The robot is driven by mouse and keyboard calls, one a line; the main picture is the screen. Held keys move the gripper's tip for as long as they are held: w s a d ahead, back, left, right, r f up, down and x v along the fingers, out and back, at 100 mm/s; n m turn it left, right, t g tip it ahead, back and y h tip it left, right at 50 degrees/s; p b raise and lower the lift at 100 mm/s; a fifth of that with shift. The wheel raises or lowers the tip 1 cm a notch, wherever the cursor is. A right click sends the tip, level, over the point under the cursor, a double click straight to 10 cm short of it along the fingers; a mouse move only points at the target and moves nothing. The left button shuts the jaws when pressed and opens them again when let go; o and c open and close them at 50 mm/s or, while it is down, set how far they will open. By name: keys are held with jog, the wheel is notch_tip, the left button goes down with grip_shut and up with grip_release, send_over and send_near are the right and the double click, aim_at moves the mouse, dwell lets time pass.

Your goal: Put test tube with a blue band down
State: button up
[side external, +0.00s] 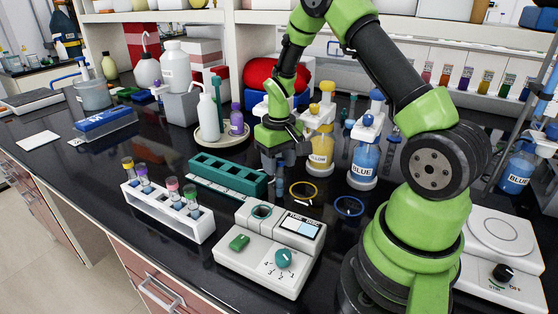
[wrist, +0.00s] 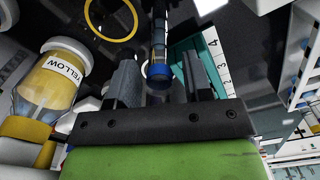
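My gripper (wrist: 160,62) is over the bench just behind the right end of the green rack (side external: 228,174), which shows right of the fingers in the wrist view (wrist: 183,52). A dark, slim test tube with a blue end (wrist: 158,72) lies between my two dark fingers. Its blue end faces the wrist camera, and its body runs away from it. Dark gaps show beside the blue end; contact at the fingertips is unclear. A white rack (side external: 202,230) holds tubes with yellow, purple, pink and teal tops.
The yellow bottle (side external: 321,150) and blue bottle (side external: 365,163) stand close on the right. A yellow ring (side external: 304,198) and blue ring (side external: 349,214) lie in front of them. A white device with a dial (side external: 270,248) stands in front of the green rack.

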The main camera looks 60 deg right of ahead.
jog(key=s+a+r+t, duration=0.1)
jog(key=a+r, duration=0.1)
jog(key=r, duration=0.7)
jog(key=a+r+t, duration=0.1)
jog(key=a+r, duration=0.1)
jog(key=r, duration=0.6)
jog(key=s+a+r+t+y, duration=0.1)
jog(key=s+a+r+t, duration=0.4)
jog(key=s+a, duration=0.7)
jog(key=shift+s+r+n+y, duration=0.3)
jog(key=shift+s+r+y, duration=0.1)
jog(key=shift+s+r, duration=0.25)
jog(key=shift+o, duration=0.5)
jog(key=shift+s+a, duration=0.2)
jog(key=shift+s, duration=0.1)
